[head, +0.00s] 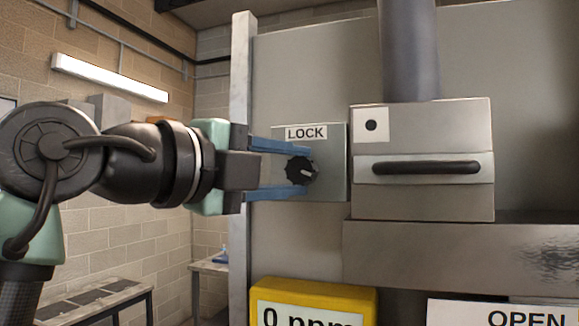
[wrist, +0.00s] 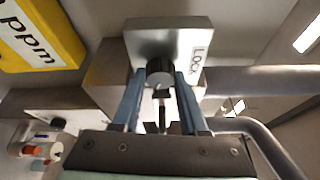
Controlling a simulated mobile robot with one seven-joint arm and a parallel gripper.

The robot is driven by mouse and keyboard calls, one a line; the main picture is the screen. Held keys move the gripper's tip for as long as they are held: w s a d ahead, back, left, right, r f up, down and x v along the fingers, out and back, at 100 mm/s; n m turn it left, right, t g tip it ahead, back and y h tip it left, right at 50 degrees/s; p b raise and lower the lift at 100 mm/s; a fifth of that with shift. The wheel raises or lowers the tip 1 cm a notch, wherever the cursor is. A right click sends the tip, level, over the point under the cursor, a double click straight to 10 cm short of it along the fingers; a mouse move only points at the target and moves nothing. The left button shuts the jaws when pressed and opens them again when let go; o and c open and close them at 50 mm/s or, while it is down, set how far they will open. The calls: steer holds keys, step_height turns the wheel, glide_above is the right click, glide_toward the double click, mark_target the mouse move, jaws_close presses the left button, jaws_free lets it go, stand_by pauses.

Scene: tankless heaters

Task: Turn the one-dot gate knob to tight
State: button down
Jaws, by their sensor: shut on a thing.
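The black gate knob (head: 300,170) sits on the front of a grey box (head: 333,185) labelled LOCK. A pale pointer mark on the knob points to the right and slightly down in the head view. Beside it, a grey gate housing (head: 425,205) bears a white plate with one dot (head: 371,124) and a black bar handle (head: 426,167). My gripper (head: 306,169) reaches in from the left, its blue fingers above and below the knob, shut on it. The wrist view shows the knob (wrist: 159,71) between the fingertips. No tight mark is readable.
A yellow meter (head: 313,291) reading 0 ppm is below the LOCK box. A metal ledge (head: 470,250) and an OPEN sign (head: 510,313) are at lower right. A vertical pipe (head: 409,50) rises above the housing. A pale post (head: 241,80) stands behind my gripper.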

stand_by(0.3)
steer(key=shift+c, duration=2.2)
jaws_free()
steer(key=b+v, duration=0.4)
steer(key=v, duration=0.9)
steer(key=w+d+f+n+t+y, duration=0.5)
steer(key=n+t, duration=0.3)
steer(key=n, duration=0.7)
steer(key=s+d+n+t+y, duration=0.2)
steer(key=s+n+t+y, duration=0.1)
steer(key=s+n, duration=0.2)
steer(key=s+d+n+t+y, duration=0.2)
steer(key=s+n+y, duration=0.1)
steer(key=s+n, duration=0.2)
steer(key=f+n, duration=0.1)
steer(key=n, duration=0.1)
steer(key=shift+d+n+t+y, duration=0.25)
steer(key=shift+n+t+y, duration=0.05)
steer(key=shift+t+y, duration=0.1)
